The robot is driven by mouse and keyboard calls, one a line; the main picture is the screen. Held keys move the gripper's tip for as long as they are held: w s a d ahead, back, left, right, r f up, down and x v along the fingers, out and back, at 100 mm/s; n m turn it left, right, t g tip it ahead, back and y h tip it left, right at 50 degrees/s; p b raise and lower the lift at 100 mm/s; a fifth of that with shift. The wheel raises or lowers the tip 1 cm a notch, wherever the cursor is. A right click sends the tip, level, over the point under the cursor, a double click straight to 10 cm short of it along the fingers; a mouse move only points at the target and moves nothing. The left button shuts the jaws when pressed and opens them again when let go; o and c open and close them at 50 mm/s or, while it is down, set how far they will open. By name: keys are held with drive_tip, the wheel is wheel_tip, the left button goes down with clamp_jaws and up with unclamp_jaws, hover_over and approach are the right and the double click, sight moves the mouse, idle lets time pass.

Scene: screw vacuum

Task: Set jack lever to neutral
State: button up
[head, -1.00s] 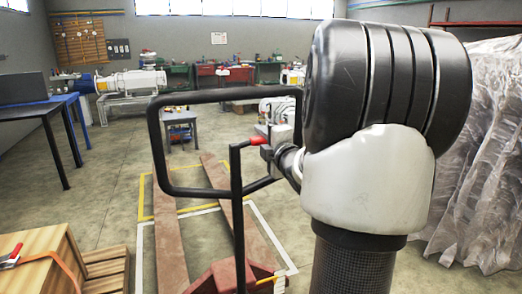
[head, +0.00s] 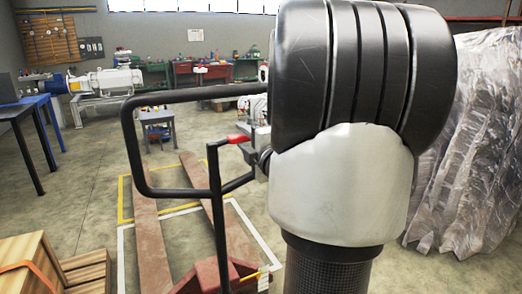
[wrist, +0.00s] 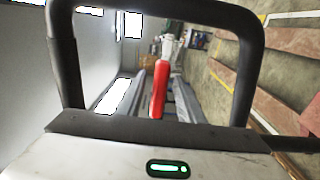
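The pallet jack's black handle loop (head: 128,140) stands upright left of my arm in the head view, and also fills much of the wrist view (wrist: 252,60). The jack's red lever (head: 238,139) sits on the upright inside the loop; it shows at the centre of the wrist view (wrist: 159,92), in front of my gripper body. My gripper (head: 251,152) is right beside the lever, mostly hidden behind my wrist in the head view. Two grey bars flank the lever in the wrist view, but finger spacing and contact with it are unclear.
The jack's red base (head: 205,277) and brown forks (head: 148,235) lie on the floor within marked lines. A wooden crate (head: 22,252) stands at lower left, a blue table (head: 30,107) at left. A plastic-wrapped load (head: 462,170) is close on the right.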

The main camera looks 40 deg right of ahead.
drive_tip(key=v, duration=1.3)
drive_tip(key=shift+s+a, duration=0.15)
drive_tip(key=shift+s, duration=0.15)
drive_tip(key=shift+r, duration=0.15)
